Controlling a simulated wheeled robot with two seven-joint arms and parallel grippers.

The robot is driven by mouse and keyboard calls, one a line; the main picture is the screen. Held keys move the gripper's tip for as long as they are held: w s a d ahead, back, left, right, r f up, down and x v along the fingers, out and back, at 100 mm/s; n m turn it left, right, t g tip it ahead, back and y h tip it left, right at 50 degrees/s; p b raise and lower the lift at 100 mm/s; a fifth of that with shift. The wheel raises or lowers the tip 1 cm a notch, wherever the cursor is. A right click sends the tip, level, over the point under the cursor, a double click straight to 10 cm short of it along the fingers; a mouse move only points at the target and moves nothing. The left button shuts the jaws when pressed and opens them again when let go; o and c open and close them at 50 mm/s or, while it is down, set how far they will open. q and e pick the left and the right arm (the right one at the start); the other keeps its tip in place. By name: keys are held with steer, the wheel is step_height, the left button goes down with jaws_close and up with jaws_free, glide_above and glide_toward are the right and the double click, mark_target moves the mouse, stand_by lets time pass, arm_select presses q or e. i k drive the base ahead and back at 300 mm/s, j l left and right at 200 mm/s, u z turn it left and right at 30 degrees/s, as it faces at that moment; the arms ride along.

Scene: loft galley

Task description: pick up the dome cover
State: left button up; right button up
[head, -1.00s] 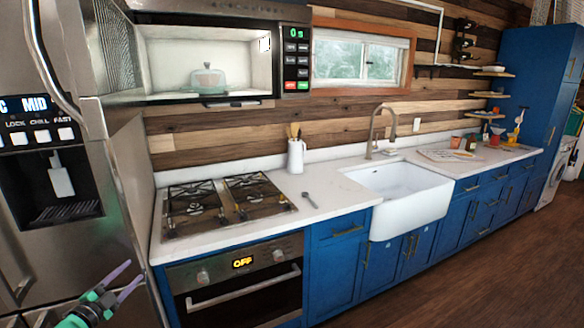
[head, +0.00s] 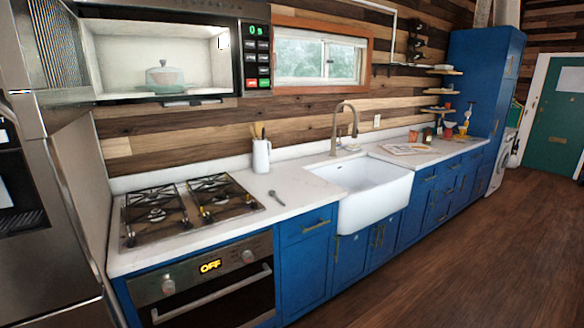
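The dome cover (head: 161,74) is a small clear dome with a knob on top. It sits inside the open microwave (head: 225,45) above the stove, over a teal base or dish (head: 163,89); I cannot tell exactly how the two fit together. The microwave's door stands open at the left. Neither of my grippers shows in the head view.
A stove (head: 190,208) with grates lies below the microwave. A white utensil holder (head: 261,155) and a dark spoon (head: 276,198) stand and lie on the counter left of the white sink (head: 364,197). The fridge (head: 40,240) is at left. The wooden floor at right is clear.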

mark_target(163, 75)
steer(key=j+u, duration=0.35)
steer(key=j, duration=0.45)
steer(key=j+u, duration=0.3)
steer(key=j, duration=0.45)
steer(key=i+l, duration=0.1)
steer(key=l, duration=0.2)
steer(key=i+l, duration=0.1)
steer(key=l, duration=0.2)
steer(key=i+l, duration=0.1)
steer(key=l, duration=0.2)
